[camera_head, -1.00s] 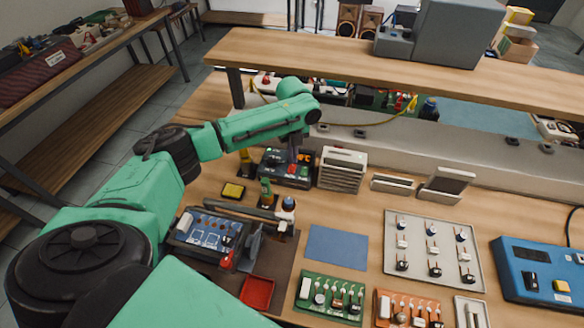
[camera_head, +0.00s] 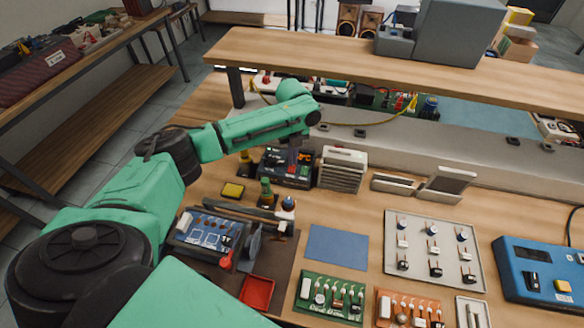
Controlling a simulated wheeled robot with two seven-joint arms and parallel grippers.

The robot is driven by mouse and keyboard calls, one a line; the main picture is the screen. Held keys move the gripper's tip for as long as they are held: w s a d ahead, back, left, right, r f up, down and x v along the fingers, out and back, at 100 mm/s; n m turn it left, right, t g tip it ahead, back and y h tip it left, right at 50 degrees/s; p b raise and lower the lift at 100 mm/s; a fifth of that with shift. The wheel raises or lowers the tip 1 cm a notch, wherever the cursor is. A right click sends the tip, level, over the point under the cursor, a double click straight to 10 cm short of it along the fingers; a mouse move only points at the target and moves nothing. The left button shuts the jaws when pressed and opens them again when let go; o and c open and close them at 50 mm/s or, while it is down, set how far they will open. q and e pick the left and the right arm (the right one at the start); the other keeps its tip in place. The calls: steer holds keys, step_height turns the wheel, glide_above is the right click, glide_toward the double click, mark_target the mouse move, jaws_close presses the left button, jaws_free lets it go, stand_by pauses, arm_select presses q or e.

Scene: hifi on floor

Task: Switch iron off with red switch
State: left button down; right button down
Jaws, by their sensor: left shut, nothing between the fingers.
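A dark soldering station (camera_head: 285,168) with small glowing display digits stands on the bench below the shelf, left of a grey vented box. A small red spot, perhaps the red switch, shows on its front, too small to be sure. My left arm reaches over from the left. My left gripper (camera_head: 294,158) points down in front of the station's face, shut and empty. It partly covers the front; whether it touches the switch I cannot tell. A soldering iron in a stand may be the yellow-and-dark item (camera_head: 246,164) beside the station. My right gripper is not in view.
A grey vented box (camera_head: 343,170) stands close to the right of the station. A yellow sponge tray (camera_head: 233,191) and a green-topped bottle (camera_head: 266,194) are in front. The wooden shelf (camera_head: 400,62) overhangs behind. A blue mat (camera_head: 337,247) lies clear.

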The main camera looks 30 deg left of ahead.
arm_select(q)
steer(key=shift+f, duration=0.55)
steer(key=shift+r, duration=0.1)
step_height(320, 180, up, 7)
steer(key=p, duration=0.7)
stand_by(0.5)
